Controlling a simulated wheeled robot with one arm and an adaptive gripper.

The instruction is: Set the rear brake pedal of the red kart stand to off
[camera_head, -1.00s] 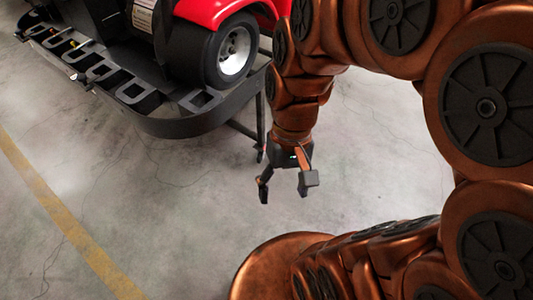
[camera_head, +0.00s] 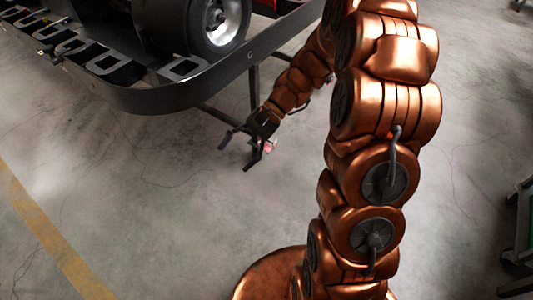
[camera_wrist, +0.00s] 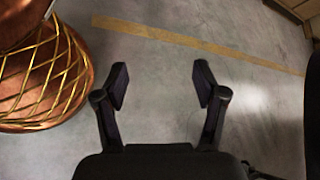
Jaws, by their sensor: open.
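The kart stand (camera_head: 200,92) fills the upper left of the head view. Its black rim has a row of cut-out slots along the left side, and a dark tyre with a silver wheel (camera_head: 218,20) rests above it. Only a sliver of red shows at the top edge. I cannot make out the rear brake pedal in either view. My gripper (camera_head: 235,157) is open and empty, below and in front of the stand's rim, with its fingers pointing down and left. In the wrist view its two fingers (camera_wrist: 161,76) are spread over bare floor.
A stand leg (camera_head: 254,85) comes down just behind my gripper. A yellow floor line (camera_head: 50,238) runs at lower left and also crosses the wrist view (camera_wrist: 200,44). A dark green-and-black frame (camera_head: 522,235) stands at the right edge. The floor between is clear.

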